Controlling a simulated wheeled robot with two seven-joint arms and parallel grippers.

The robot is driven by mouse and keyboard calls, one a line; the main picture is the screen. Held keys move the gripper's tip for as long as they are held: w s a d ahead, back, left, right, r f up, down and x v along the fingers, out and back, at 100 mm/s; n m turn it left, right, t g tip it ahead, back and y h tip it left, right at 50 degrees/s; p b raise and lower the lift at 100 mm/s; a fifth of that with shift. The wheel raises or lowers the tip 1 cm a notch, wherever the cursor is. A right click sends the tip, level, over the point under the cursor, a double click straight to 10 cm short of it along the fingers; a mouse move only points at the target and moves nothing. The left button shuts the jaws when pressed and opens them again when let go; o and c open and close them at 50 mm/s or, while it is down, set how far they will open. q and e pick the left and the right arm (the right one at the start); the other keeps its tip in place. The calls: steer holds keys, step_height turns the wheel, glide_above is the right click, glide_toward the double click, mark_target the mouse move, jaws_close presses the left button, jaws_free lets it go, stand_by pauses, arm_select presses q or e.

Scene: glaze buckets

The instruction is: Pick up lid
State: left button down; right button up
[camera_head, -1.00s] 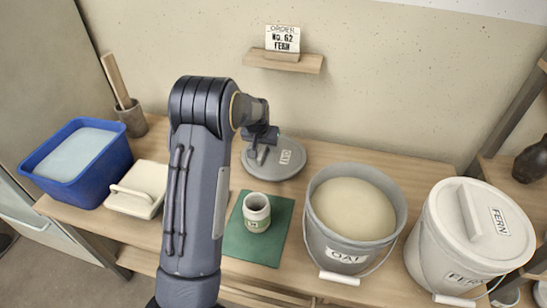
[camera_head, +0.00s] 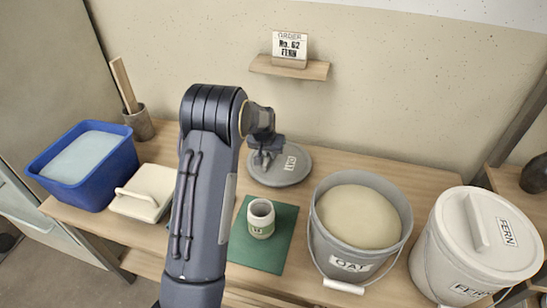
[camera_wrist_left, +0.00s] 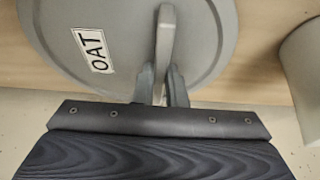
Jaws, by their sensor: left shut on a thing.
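The grey round lid labelled OAT (camera_head: 299,172) is at the back of the table, face up. In the left wrist view the lid (camera_wrist_left: 60,15) fills the upper left, with its upright bar handle (camera_wrist_left: 166,35) in the middle. My left gripper (camera_head: 263,158) is over the lid's left part. In the wrist view its fingers (camera_wrist_left: 162,84) are shut on the handle, one on each side. I cannot tell any gap between lid and table. The OAT bucket (camera_head: 330,250) is uncovered and full of cream glaze. My right gripper is out of view.
A labelled jar (camera_head: 261,220) stands on a green mat (camera_head: 250,252) in front of the lid. The FERN bucket (camera_head: 450,270), with its white lid (camera_head: 480,235) on, stands at the right. A blue tub (camera_head: 110,170) and a white lidded box (camera_head: 145,192) are at the left. A small shelf (camera_head: 290,67) is above.

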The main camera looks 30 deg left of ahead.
arm_select(q)
steer(key=shift+r, duration=0.65)
step_height(320, 180, up, 3)
steer(key=shift+s+d+f, duration=0.1)
steer(key=shift+s+f, duration=0.05)
steer(key=s+d+r+p, duration=0.1)
steer(key=s+d+r, duration=0.2)
steer(key=s, duration=0.3)
steer(key=s+d+r, duration=0.3)
steer(key=s+r, duration=0.3)
steer(key=shift+d+p, duration=0.25)
steer(key=shift+p, duration=0.1)
